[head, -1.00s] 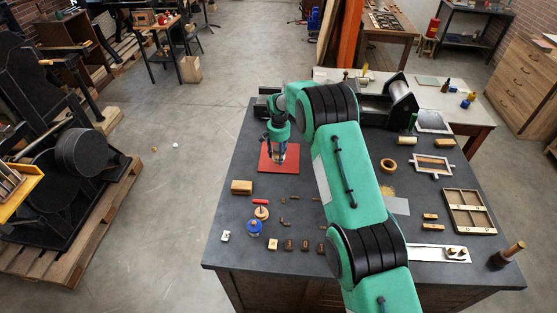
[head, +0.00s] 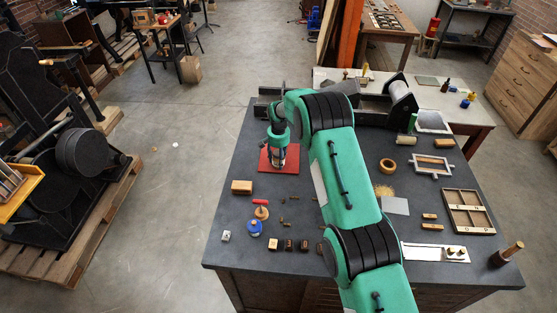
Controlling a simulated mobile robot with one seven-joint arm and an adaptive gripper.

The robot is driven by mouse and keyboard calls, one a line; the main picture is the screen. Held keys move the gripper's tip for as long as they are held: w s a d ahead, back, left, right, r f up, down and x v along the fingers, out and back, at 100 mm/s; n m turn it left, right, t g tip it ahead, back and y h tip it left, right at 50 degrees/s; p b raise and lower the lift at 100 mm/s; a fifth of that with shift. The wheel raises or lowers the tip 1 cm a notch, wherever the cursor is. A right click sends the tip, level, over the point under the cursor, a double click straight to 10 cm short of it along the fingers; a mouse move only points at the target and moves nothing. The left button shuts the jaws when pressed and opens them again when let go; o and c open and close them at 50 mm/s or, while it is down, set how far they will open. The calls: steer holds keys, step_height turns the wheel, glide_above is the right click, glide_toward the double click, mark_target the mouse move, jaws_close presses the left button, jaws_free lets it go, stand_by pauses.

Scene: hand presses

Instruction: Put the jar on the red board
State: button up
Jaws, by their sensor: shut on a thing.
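The red board (head: 265,167) lies flat on the dark table top, near its far left part. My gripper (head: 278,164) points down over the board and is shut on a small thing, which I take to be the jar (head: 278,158). The jar is mostly hidden by the fingers, and only a pale bit of it shows. It is low over the board. I cannot tell whether its base touches the board.
A wooden block (head: 241,187) lies in front of the board to the left. Several small type blocks (head: 288,245) line the front. My arm crosses the table's middle.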

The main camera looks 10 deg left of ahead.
stand_by(0.3)
steer(key=o, duration=1.3)
steer(key=shift+f, duration=0.15)
steer(key=shift+o, duration=0.2)
steer(key=shift+r+b, duration=0.7)
steer(key=shift+r, duration=5.5)
